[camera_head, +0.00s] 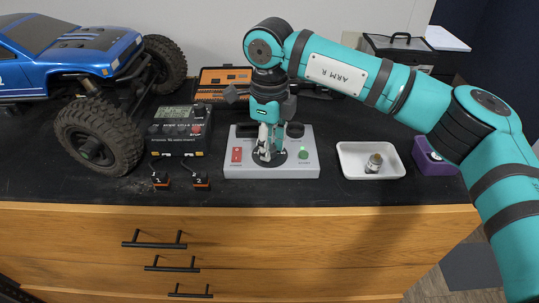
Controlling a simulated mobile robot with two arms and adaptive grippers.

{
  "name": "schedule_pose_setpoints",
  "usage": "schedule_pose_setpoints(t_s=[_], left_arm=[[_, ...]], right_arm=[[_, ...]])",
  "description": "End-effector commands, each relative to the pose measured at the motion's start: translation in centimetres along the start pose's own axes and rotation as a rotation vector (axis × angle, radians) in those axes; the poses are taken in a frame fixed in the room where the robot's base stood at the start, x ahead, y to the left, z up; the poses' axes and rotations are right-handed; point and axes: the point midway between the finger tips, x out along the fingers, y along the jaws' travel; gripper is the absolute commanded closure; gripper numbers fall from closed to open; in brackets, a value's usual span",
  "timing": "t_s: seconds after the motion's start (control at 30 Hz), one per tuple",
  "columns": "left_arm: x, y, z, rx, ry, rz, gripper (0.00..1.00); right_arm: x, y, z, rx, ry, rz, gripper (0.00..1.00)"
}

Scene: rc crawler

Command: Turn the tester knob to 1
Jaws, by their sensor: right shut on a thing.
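The tester is a light grey box (296,164) near the front edge of the black bench top. A red switch (236,155) is on its left, a green light (303,153) on its right, and a black round part (295,130) at its back right. My right gripper (267,150) points down over the middle of the tester and is shut on the knob, which it mostly hides. The knob's pointer and the scale marks cannot be read. My left gripper is not in view.
A black charger (180,163) with two small connectors marked 1 and 2 stands left of the tester. A blue crawler truck (75,55) fills the far left. A white tray (351,170) holds a small metal part (374,162). A purple block (428,158) sits right of it.

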Motion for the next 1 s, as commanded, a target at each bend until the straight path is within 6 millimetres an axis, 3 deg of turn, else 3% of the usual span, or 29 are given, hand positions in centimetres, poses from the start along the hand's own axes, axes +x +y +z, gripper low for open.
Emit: schedule_pose_setpoints(t_s=[0.1,0.5,1.0], left_arm=[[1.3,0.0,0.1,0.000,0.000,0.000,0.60],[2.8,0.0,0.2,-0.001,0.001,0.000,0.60],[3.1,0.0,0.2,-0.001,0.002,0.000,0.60]], right_arm=[[0.3,0.0,0.0,-0.101,-0.001,-0.002,1.00],[0.0,0.0,0.0,-0.354,-0.002,-0.001,1.00],[-0.1,0.0,0.0,-0.428,-0.002,-0.002,1.00]])
